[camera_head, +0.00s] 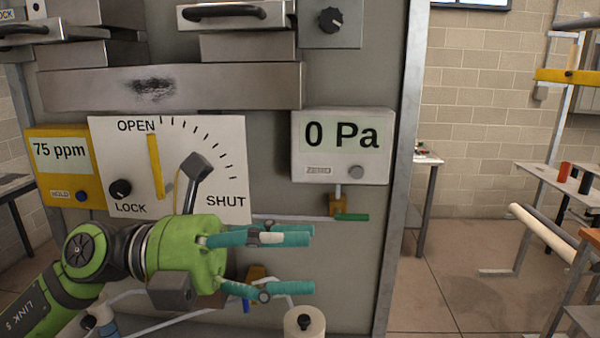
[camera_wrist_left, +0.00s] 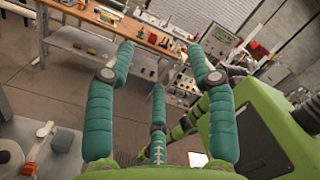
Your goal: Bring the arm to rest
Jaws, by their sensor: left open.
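My left arm comes in from the lower left in the head view, and its green hand is in front of the grey panel (camera_head: 265,165). The left gripper (camera_head: 312,262) has teal fingers pointing right, spread apart with nothing between them. In the left wrist view the three fingers of the left gripper (camera_wrist_left: 165,65) are also spread and empty. The fingers are below the 0 Pa gauge (camera_head: 340,147) and right of the OPEN/SHUT dial plate (camera_head: 215,145). The dial's yellow pointer (camera_head: 155,165) is near OPEN. My right gripper is not seen.
A yellow 75 ppm meter (camera_head: 62,150) is at the left of the panel. A pipe with a green-handled valve (camera_head: 350,217) and a white roll (camera_head: 304,323) are close to the fingers. Open floor (camera_head: 450,290) lies right of the panel. A workbench (camera_wrist_left: 120,28) shows in the left wrist view.

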